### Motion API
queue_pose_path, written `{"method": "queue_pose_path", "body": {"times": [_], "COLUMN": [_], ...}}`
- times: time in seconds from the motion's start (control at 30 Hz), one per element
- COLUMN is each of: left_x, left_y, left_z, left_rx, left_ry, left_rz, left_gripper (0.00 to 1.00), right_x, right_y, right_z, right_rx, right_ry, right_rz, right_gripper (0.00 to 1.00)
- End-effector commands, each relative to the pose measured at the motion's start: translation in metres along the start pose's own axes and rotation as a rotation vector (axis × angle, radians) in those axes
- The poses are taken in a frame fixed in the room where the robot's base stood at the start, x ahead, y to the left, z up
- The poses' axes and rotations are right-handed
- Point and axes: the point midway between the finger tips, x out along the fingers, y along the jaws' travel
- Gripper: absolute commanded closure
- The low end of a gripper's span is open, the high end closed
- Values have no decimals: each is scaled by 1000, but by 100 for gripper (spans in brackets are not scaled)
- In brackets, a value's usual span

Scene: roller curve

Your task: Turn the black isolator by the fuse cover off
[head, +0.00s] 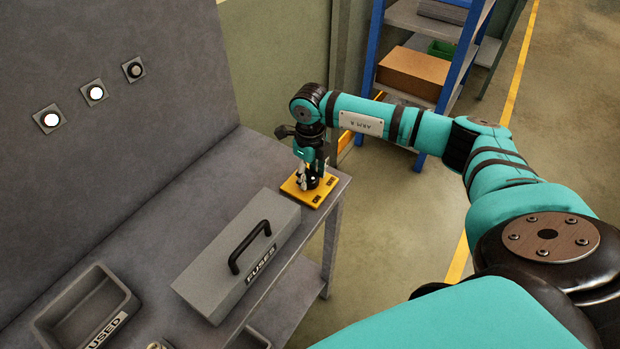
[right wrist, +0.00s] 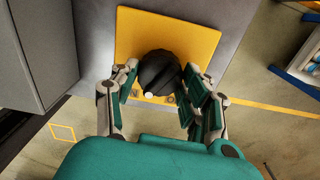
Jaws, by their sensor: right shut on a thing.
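The black isolator (right wrist: 158,72) is a round ridged knob with a white mark at its lower edge. It sits on a yellow plate (right wrist: 135,28), which also shows in the head view (head: 326,191) at the bench's far right corner. My right gripper (right wrist: 157,82) points down over it, its fingers on either side, shut on the knob; in the head view the gripper (head: 312,180) mostly hides the knob. Labels on the plate are partly hidden and too small to read surely. The grey fuse cover (head: 235,265) with a black handle lies beside the plate. My left gripper is out of view.
A grey bin labelled USED (head: 62,322) stands at the front left of the bench (head: 180,205). A blue shelf (head: 372,50) with boxes stands behind the right arm.

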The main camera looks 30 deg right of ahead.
Motion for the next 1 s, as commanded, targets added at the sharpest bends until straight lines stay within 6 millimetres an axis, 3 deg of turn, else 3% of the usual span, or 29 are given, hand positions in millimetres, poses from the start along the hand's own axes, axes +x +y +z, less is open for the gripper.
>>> {"method": "queue_pose_path", "body": {"times": [0.03, 0.3, 1.0], "left_x": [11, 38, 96], "left_y": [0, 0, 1], "left_z": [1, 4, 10], "left_rx": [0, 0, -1], "left_ry": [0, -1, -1], "left_rz": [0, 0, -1], "left_gripper": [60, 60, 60], "right_x": [4, 4, 2], "right_y": [-1, -1, -2], "right_z": [1, 1, 2], "right_rx": [-41, -300, -957], "right_ry": [-3, -4, -4], "right_rz": [-2, -2, -4], "right_gripper": [86, 86, 86]}}
